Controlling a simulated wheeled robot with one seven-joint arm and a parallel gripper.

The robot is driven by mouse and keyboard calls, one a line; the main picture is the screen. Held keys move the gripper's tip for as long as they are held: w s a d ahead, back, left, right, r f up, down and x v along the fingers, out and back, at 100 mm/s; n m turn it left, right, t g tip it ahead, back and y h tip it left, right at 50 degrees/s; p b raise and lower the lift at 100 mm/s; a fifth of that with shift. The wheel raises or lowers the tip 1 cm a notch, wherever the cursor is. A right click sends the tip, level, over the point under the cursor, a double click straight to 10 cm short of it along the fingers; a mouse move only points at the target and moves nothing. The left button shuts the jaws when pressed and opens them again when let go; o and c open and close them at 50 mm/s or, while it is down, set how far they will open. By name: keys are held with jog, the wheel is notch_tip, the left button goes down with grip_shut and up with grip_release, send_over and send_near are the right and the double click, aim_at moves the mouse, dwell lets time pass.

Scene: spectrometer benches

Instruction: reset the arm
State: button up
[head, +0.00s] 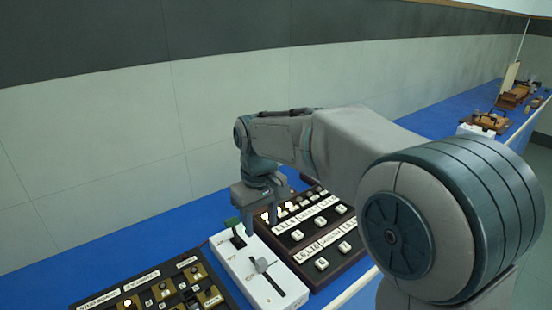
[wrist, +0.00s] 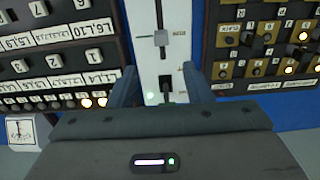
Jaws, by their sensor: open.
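My gripper (head: 266,218) points down over the back end of a white control box (head: 283,300). In the wrist view my gripper (wrist: 160,78) has its two dark fingers spread apart, with nothing held between them. A small green-topped lever (head: 233,224) stands at the back of the white box, close to the fingers. In the wrist view the green lever (wrist: 167,90) shows between the fingers, nearer my palm; I cannot tell whether anything touches it. A grey slider knob (head: 261,265) sits in a dark slot on the same box.
A dark panel with white labelled buttons (head: 318,275) stands right of the box. A dark panel with brass-coloured plates (head: 150,290) is on the left. The blue bench (head: 60,262) runs along the wall (head: 90,140). Wooden apparatus (head: 490,121) stands farther back at the right.

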jog(key=s+d+f+m+t, duration=0.1)
jog(key=s+d+m, duration=0.3)
jog(key=s+d, duration=0.4)
jog(key=s+d+f+m+t, duration=0.2)
jog(key=s+d+m, duration=0.2)
jog(key=s+d, duration=0.4)
jog(key=shift+s+d+f, duration=0.3)
jog(key=shift+d+f, duration=0.1)
jog(key=shift+d, duration=2.25)
